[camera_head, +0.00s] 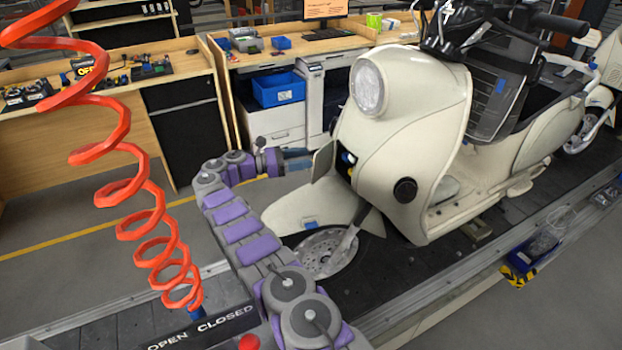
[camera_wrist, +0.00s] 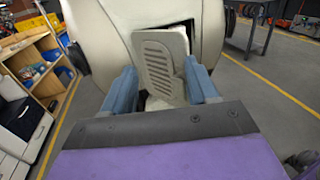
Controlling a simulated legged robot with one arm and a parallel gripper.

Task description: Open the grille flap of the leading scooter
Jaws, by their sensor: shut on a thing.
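The cream leading scooter (camera_head: 410,140) stands on the conveyor with its round headlight facing left. Its grille flap (camera_head: 323,158) stands out from the front, and a dark opening with small parts shows behind it. In the wrist view the slotted flap (camera_wrist: 165,65) is tilted, with a dark gap along its upper right edge. My gripper (camera_head: 300,158) is at the flap from the left. In the wrist view its blue fingers (camera_wrist: 162,86) sit on either side of the flap, shut on it. The exact contact is partly hidden.
A coiled red hose (camera_head: 130,170) hangs at the left, near my arm. A panel marked open and closed (camera_head: 200,330) is at the lower front. Workbenches with a blue bin (camera_head: 278,90) stand behind. A second scooter (camera_head: 605,75) is at the far right.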

